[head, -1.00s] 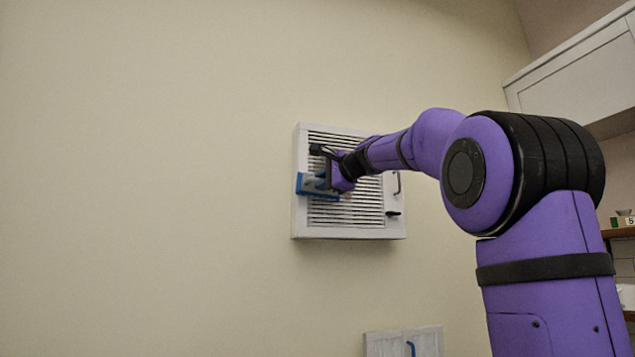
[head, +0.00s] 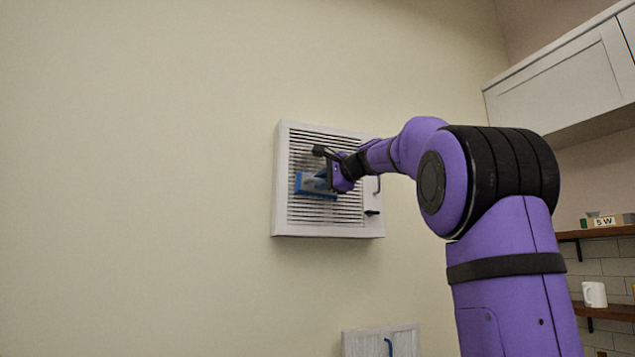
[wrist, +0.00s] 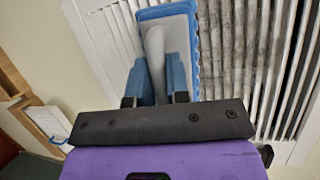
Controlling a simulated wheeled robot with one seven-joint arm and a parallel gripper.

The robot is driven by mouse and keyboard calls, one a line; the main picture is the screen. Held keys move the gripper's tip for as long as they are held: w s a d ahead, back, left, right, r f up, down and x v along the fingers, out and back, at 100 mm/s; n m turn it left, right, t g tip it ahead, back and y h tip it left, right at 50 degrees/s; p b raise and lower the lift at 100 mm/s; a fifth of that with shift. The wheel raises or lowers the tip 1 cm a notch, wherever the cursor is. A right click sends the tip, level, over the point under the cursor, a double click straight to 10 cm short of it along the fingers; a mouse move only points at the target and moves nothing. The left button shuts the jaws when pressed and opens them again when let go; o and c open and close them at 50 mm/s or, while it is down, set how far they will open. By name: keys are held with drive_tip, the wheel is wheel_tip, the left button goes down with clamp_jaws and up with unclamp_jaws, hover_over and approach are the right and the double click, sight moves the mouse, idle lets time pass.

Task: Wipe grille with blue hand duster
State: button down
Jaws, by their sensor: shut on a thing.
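The white slatted grille (head: 330,215) is mounted on the wall, left of my arm in the head view. It also shows in the wrist view (wrist: 285,60), with grey, dirty-looking slats. The blue hand duster (head: 314,188) lies against the grille's left-middle part. In the wrist view the duster (wrist: 195,45) has a blue edge and a grey handle. My gripper (wrist: 155,90) is shut on the duster's handle, a finger on each side. Whether the duster's face touches the slats is hard to tell. The slats behind it are hidden.
A white cabinet (head: 560,80) hangs at the upper right. Wooden shelves (head: 605,311) at the right hold a white mug (head: 594,294) and small items. The wall at left is bare.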

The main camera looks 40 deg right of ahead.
drive_tip(key=shift+s+d, duration=1.05)
drive_tip(key=shift+d, duration=2.7)
drive_tip(key=shift+w+a+r, duration=0.25)
drive_tip(key=shift+a+r, duration=0.25)
drive_tip(key=shift+a, duration=0.3)
drive_tip(key=shift+w+a+r, duration=0.2)
drive_tip(key=shift+a+r, duration=0.3)
drive_tip(key=shift+a, duration=0.25)
drive_tip(key=shift+w+a+r, duration=0.25)
drive_tip(key=shift+a+r, duration=0.25)
drive_tip(key=shift+a, duration=0.3)
drive_tip(key=shift+w+a, duration=0.25)
drive_tip(key=shift+a, duration=0.85)
drive_tip(key=shift+w+a, duration=0.3)
drive_tip(key=shift+a, duration=0.75)
drive_tip(key=shift+w+a, duration=0.25)
drive_tip(key=shift+a, duration=0.85)
drive_tip(key=a+r, duration=0.1)
drive_tip(key=w+a+r, duration=0.1)
drive_tip(key=a+r, duration=0.1)
drive_tip(key=shift+a+r, duration=0.1)
drive_tip(key=shift+a, duration=0.15)
drive_tip(key=shift+d, duration=0.1)
